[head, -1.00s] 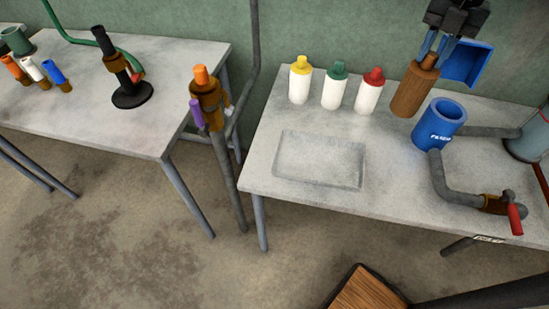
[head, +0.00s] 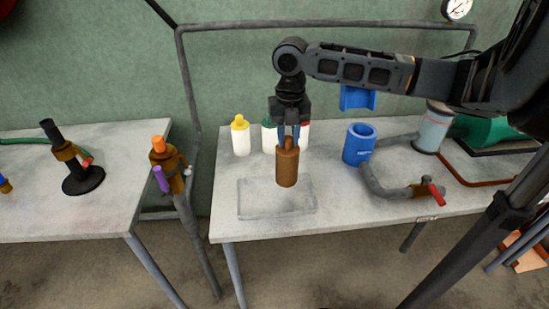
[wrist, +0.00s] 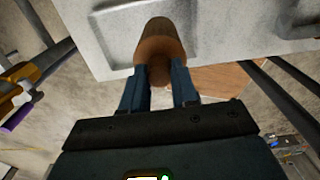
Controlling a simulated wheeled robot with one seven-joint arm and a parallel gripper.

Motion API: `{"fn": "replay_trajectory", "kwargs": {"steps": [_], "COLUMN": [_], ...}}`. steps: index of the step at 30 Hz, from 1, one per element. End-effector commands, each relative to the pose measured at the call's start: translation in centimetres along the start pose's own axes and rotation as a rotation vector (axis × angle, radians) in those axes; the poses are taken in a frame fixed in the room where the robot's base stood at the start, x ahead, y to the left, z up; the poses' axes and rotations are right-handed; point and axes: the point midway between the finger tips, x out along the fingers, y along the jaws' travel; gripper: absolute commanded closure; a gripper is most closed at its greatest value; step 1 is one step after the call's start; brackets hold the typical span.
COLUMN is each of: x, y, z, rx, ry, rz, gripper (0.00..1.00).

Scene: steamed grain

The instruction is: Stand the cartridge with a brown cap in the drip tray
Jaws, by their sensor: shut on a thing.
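The cartridge with a brown cap (head: 287,168) is brown all over and hangs upright from my gripper (head: 288,135). My gripper is shut on its cap. In the head view the cartridge shows in front of the drip tray (head: 247,207), a shallow grey recess in the table top, and covers part of it. Its lower end seems to be above the tray, apart from it. In the wrist view the cartridge (wrist: 160,38) sits between the blue fingers, and a rim of the tray (wrist: 100,25) shows beside it.
A yellow-capped white bottle (head: 241,137) stands behind the tray, with a green-capped (head: 268,138) and a red-capped one (head: 304,133) partly hidden by my gripper. A blue cup (head: 358,146) with a pipe and red-handled valve (head: 433,191) stands to the right.

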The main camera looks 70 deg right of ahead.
Motion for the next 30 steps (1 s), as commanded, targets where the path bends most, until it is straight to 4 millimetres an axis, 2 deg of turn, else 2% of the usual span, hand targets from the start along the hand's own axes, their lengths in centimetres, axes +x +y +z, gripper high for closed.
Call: {"fn": "replay_trajectory", "kwargs": {"steps": [3,8,14,21,30], "x": [1.0,2.0,3.2,6.1,6.5], "y": [2.0,3.4,3.5,3.5,3.5], "z": [-0.8,-1.4,-1.4,-1.4,-1.4], "rx": [-0.003,0.000,0.003,0.002,0.001], "ry": [0.002,0.000,0.001,0.000,-0.001], "rz": [0.000,0.001,-0.001,0.000,0.000], "gripper": [1.00,1.00,1.00,1.00,1.00]}}
